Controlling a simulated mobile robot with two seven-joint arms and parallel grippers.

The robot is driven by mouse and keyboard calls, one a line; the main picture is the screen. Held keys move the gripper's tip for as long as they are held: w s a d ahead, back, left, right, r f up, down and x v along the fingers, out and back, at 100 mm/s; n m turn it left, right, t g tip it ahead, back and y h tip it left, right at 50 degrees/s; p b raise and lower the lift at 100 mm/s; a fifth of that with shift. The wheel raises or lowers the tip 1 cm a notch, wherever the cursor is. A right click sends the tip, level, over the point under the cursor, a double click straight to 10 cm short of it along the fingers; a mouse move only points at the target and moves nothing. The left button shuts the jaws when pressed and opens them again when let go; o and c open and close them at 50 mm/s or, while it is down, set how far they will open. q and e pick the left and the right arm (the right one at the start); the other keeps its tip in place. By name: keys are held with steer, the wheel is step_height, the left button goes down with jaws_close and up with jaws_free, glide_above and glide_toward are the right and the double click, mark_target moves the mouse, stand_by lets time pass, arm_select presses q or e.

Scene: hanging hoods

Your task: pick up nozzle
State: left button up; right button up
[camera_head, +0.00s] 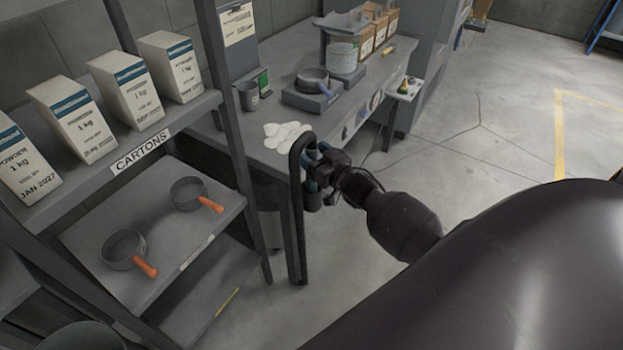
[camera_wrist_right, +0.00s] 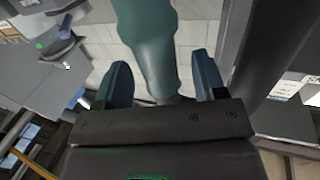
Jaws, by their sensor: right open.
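In the right wrist view a grey-teal rounded tube, which looks like the nozzle (camera_wrist_right: 150,40), runs down from the top edge between the two blue fingers of my right gripper (camera_wrist_right: 162,68). The fingers are open, one on each side of it, with a gap visible at the right finger. In the head view my right gripper (camera_head: 315,175) is beside a dark upright looped bar (camera_head: 297,225) at the bench corner. The nozzle is hard to make out there, largely hidden by the gripper. My left gripper is not in view.
A shelf rack (camera_head: 150,200) on the left holds white cartons (camera_head: 125,88) and pans with orange handles (camera_head: 125,250). The bench (camera_head: 270,95) behind carries a scale (camera_head: 311,95), a cup and white discs (camera_head: 285,135).

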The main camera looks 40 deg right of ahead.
steer(key=shift+w+a+f, duration=0.1)
steer(key=shift+w, duration=1.4)
steer(key=c, duration=1.1)
